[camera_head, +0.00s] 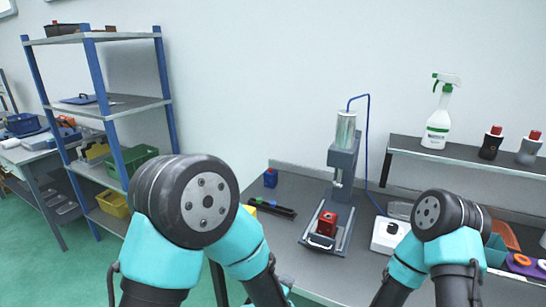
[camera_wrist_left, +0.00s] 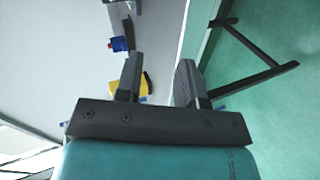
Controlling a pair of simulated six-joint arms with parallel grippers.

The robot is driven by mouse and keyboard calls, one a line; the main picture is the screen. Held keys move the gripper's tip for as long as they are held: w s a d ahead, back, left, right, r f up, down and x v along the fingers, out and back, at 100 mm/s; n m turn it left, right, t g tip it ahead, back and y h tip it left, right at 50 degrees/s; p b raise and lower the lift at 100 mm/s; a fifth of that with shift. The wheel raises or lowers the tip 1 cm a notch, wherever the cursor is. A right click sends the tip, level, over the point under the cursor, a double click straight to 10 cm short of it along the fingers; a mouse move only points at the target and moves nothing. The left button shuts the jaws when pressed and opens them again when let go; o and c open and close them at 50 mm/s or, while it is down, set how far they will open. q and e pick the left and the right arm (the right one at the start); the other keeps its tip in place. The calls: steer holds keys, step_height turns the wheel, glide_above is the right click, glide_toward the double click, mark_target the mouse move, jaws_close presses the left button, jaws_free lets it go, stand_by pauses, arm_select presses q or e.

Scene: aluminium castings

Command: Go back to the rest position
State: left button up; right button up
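My left gripper (camera_wrist_left: 158,78) shows in the left wrist view with its two dark fingers spread apart. Nothing is between the fingertips. Behind them lie the edge of the grey bench and the green floor. In the head view my two teal arms rise from the bottom edge, bent at their dark round joints. The left gripper's fingers cannot be made out there. My right gripper is not in view; only upper parts of the right arm show.
A grey bench (camera_head: 290,190) holds a press (camera_head: 343,160) with a red block (camera_head: 327,223), a white box (camera_head: 388,236) and a small blue item (camera_head: 271,178). A yellow object (camera_wrist_left: 128,77) lies close behind the left finger. Blue-framed shelving (camera_head: 110,105) stands at left.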

arm_select(q)
steer(key=s+a+f+m+g+y, duration=0.2)
steer(key=a+f+m+g, duration=0.25)
steer(key=a+f, duration=0.9)
steer(key=s+a+f+m+g, duration=0.4)
steer(key=s+a+f+g, duration=0.3)
steer(key=s+a, duration=0.5)
step_height(320, 180, down, 2)
steer(key=shift+s+a+f+m, duration=0.25)
steer(key=shift+s+a+m, duration=0.1)
steer(key=shift+s, duration=0.1)
